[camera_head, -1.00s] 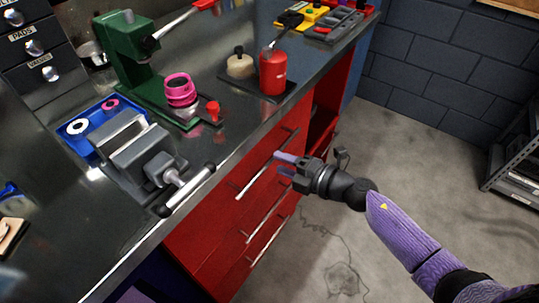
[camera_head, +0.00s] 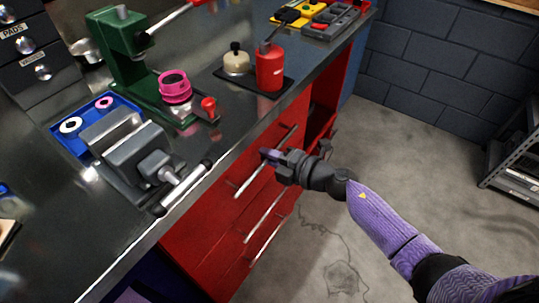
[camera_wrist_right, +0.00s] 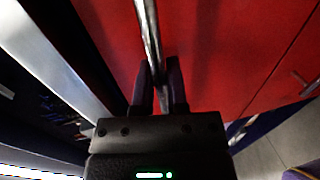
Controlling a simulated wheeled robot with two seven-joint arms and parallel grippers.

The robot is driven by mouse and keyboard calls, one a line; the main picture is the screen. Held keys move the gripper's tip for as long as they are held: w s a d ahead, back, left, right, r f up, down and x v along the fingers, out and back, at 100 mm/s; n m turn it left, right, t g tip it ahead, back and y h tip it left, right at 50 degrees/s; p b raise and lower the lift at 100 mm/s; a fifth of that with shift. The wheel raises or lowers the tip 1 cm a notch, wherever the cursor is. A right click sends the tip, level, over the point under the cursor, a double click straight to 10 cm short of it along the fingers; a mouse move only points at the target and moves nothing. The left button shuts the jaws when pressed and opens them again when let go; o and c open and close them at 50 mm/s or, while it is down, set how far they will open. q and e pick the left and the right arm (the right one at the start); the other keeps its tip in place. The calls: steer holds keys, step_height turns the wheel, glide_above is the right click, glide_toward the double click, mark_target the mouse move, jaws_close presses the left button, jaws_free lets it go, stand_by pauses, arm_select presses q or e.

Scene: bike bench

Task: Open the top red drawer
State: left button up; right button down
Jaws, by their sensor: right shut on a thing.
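The red cabinet's top drawer (camera_head: 226,197) is under the front edge of the bench, with a long silver bar handle (camera_head: 249,183). My right gripper (camera_head: 267,156) is at this handle, its arm coming in from the lower right. In the right wrist view the handle (camera_wrist_right: 149,35) runs down between the two fingers (camera_wrist_right: 158,88), which are shut on it. The red drawer front (camera_wrist_right: 215,50) fills the middle of that view. I cannot tell if the drawer stands out from the cabinet. My left gripper is not in view.
A grey vise (camera_head: 140,150), a blue tray (camera_head: 67,143), a green press (camera_head: 122,50) and a red canister (camera_head: 270,68) stand on the bench. Lower drawers with bar handles (camera_head: 262,222) are below. The floor (camera_head: 400,150) in front is clear; a grey shelf (camera_head: 512,165) stands at right.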

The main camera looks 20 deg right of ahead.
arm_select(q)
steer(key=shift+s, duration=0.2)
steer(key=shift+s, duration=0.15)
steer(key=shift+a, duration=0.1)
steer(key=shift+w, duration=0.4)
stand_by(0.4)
